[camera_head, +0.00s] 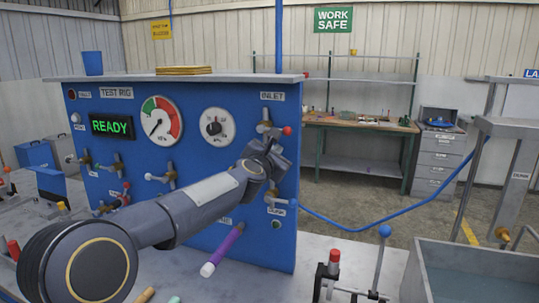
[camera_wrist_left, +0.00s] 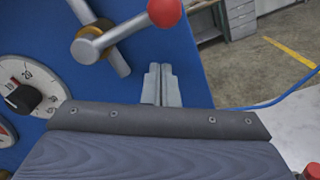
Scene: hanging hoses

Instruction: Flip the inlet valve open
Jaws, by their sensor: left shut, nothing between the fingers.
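The inlet valve (camera_head: 266,126) sits at the upper right of the blue test rig, under the INLET label. Its lever ends in a red ball (camera_head: 287,131) and points right, across the short grey pipe. In the left wrist view the red ball (camera_wrist_left: 164,12) is at the top edge and the brass hub (camera_wrist_left: 88,46) at upper left. My left gripper (camera_head: 270,147) is just below the valve. Its fingers (camera_wrist_left: 160,72) are shut and empty, below the red ball and apart from the lever in the wrist view. My right gripper is not in view.
The test rig panel (camera_head: 150,195) carries a READY display (camera_head: 111,126), two gauges and several other valves. A blue hose (camera_head: 360,230) hangs to the right.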

